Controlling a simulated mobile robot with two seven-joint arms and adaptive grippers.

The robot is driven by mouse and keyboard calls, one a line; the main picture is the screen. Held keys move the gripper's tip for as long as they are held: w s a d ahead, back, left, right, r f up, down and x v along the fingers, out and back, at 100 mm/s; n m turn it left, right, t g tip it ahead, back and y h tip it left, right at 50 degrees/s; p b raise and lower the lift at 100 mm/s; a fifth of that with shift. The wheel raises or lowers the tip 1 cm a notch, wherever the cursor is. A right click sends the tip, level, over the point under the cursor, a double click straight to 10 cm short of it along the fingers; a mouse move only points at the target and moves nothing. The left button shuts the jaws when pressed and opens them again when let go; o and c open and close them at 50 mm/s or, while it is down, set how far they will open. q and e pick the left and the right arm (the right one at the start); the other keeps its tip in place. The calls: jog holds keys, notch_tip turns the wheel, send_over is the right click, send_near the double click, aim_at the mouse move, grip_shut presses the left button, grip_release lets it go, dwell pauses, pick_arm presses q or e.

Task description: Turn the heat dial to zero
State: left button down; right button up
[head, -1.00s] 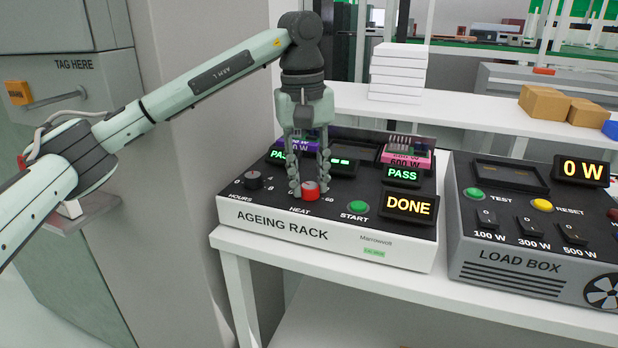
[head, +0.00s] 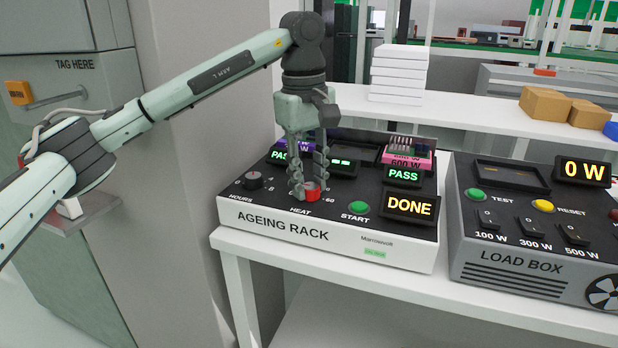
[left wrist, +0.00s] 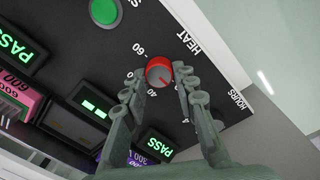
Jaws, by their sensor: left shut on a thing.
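The heat dial (head: 312,192) is a red-sided knob with a grey top on the ageing rack (head: 275,221), above the word HEAT. It also shows in the left wrist view (left wrist: 159,73), with 40 and 60 readable around it; the zero mark cannot be made out. My left gripper (head: 309,190) points down from above and is shut on the dial, one finger on each side. The fingers hide part of the dial and its scale in the head view. My right gripper is not in view.
Beside the dial are the black hours knob (head: 253,181) and the green start button (head: 358,208). A DONE display (head: 409,207) and PASS displays are lit. The load box (head: 530,255) stands to the right. White boxes (head: 398,72) stand on the shelf behind.

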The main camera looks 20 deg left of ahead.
pick_arm(q)
jog(key=c, duration=1.2)
grip_release()
jog(key=r, duration=1.2)
jog(key=shift+s+a, duration=0.25)
jog(key=shift+s, duration=0.05)
